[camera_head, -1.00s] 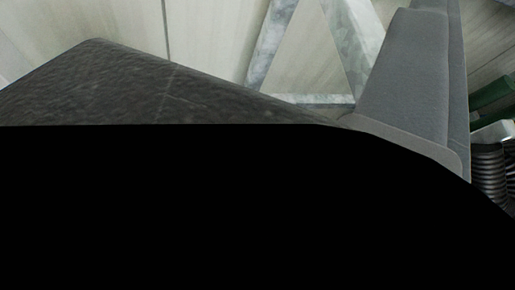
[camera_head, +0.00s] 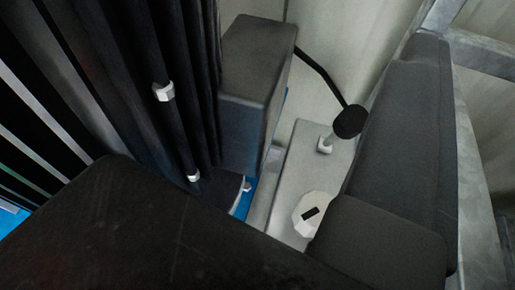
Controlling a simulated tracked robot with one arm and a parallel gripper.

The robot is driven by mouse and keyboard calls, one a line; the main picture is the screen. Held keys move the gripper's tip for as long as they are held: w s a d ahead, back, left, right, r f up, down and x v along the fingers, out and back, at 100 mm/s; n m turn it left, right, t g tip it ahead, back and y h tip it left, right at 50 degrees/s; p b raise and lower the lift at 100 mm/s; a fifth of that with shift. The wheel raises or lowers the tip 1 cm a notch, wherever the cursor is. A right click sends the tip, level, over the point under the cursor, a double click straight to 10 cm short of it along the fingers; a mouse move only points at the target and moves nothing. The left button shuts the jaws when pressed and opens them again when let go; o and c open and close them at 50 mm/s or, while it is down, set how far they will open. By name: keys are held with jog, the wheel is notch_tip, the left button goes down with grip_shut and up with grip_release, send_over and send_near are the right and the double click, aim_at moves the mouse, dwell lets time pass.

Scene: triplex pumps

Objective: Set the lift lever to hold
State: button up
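A white many-sided dial (camera_head: 311,212) with a black slot sits lower on the same panel (camera_head: 296,172), partly hidden by a grey padded part. I see no gripper fingers.
Grey padded parts (camera_head: 405,130) rise close to the lever's right. A dark box (camera_head: 255,90) and black hoses (camera_head: 165,60) stand to its left. A large dark block (camera_head: 150,230) fills the lower left. Pale wall shows behind.

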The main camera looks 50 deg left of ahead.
jog(key=m+y, duration=0.1)
jog(key=m, duration=0.1)
send_near(346, 132)
jog(key=s+d, duration=0.1)
jog(key=s, duration=0.1)
jog(key=shift+f+t+b, duration=0.35)
jog(key=shift+f+t, duration=0.05)
jog(key=shift+f, duration=0.05)
jog(key=b+x, duration=0.3)
jog(key=x, duration=1)
jog(key=shift+w+a, duration=0.25)
jog(key=shift+r, duration=0.1)
grip_shut()
